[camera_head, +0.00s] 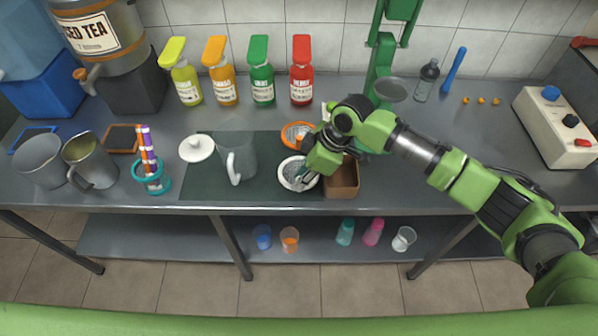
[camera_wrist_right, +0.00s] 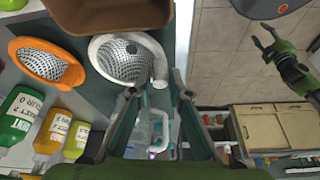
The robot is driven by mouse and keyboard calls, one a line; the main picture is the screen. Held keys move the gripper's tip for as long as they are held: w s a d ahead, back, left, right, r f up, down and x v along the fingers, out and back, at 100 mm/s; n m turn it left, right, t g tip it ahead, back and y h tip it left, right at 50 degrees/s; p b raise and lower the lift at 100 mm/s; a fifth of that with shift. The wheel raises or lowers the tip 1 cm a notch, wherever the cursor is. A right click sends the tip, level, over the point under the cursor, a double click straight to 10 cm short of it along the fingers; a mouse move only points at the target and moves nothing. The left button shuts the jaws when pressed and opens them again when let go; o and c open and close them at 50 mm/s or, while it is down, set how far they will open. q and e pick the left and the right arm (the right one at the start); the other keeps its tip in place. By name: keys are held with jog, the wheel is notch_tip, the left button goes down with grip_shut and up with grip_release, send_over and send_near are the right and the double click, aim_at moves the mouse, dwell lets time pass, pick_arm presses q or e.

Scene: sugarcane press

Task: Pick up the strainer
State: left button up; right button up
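A white strainer (camera_head: 288,166) with a mesh bowl lies on the dark mat, beside a brown box. An orange strainer (camera_head: 292,130) lies just behind it. In the right wrist view the white strainer (camera_wrist_right: 122,62) and the orange strainer (camera_wrist_right: 45,62) both show. My right gripper (camera_head: 300,180) is low over the white strainer's right side. In its wrist view the fingers (camera_wrist_right: 154,88) are apart, with the strainer's small handle tab near the tips; contact cannot be told. My left gripper (camera_wrist_right: 266,38) hangs over the floor, fingers apart and empty; it is outside the head view.
The brown box (camera_head: 343,180) stands close to the right of the gripper. A clear pitcher (camera_head: 238,160) and white lid (camera_head: 196,148) are to the left. Bottles (camera_head: 262,72) and a green press (camera_head: 380,60) stand behind. The counter's front edge is close.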

jog(key=shift+a+f, duration=0.25)
jog(key=shift+f, duration=0.4)
grip_shut()
jog(key=shift+r, duration=0.1)
